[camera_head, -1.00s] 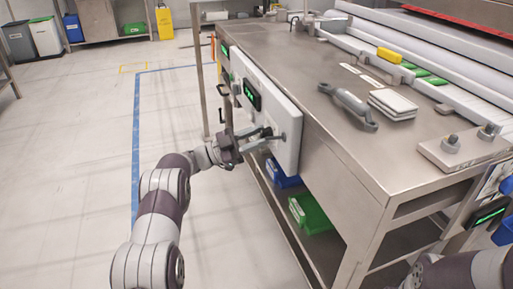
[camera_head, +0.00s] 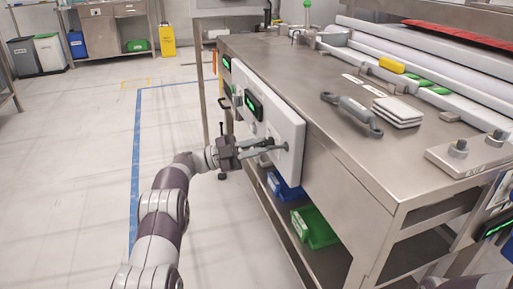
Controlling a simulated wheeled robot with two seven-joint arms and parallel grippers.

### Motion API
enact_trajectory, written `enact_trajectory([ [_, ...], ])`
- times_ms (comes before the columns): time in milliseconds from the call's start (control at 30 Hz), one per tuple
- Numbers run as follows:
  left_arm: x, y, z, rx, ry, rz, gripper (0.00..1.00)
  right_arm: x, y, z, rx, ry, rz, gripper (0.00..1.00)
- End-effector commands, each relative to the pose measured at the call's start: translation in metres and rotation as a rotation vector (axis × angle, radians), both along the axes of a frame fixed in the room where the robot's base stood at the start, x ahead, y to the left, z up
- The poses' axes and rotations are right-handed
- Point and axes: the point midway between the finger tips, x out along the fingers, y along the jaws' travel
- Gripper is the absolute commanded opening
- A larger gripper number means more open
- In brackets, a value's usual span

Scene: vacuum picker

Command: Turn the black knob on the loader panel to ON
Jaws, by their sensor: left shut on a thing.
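The loader panel (camera_head: 291,128) is a white upright plate on the side of the steel bench, with a green-lit display (camera_head: 253,104). My left gripper (camera_head: 273,146) reaches in from the left, its fingers at the lower right part of the panel. It is shut on the black knob, which is mostly hidden by the fingers. The knob's pointer and the ON mark are too small to read. My right gripper is out of view.
The steel bench top (camera_head: 290,60) carries a grey handle-shaped part (camera_head: 352,113), stacked white pads (camera_head: 397,111) and a box with two knobs (camera_head: 470,152). Blue (camera_head: 285,187) and green (camera_head: 315,227) bins sit on the shelf below. The floor to the left is clear.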

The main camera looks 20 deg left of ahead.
Motion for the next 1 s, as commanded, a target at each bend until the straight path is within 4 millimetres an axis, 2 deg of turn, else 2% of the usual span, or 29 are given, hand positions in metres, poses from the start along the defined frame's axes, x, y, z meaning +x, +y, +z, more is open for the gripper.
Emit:
enact_trajectory([
  [133,0.000,-0.002,0.001,0.001,-0.004,-0.003,0.00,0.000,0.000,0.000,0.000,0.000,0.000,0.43],
  [167,0.000,-0.002,0.001,0.001,-0.004,-0.003,0.23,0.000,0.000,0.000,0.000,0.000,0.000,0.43],
  [200,0.000,-0.002,0.001,0.001,-0.004,-0.003,0.36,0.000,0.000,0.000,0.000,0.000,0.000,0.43],
  [233,0.000,-0.002,0.001,0.001,-0.004,-0.003,0.43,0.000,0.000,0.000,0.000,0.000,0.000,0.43],
  [533,0.000,0.000,0.001,0.000,-0.002,-0.002,0.43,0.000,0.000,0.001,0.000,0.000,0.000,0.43],
  [667,-0.003,0.011,-0.001,0.000,0.000,0.000,0.43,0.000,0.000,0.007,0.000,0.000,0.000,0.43],
  [1000,-0.027,0.087,-0.023,0.000,-0.002,0.000,0.43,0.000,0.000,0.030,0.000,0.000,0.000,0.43],
])
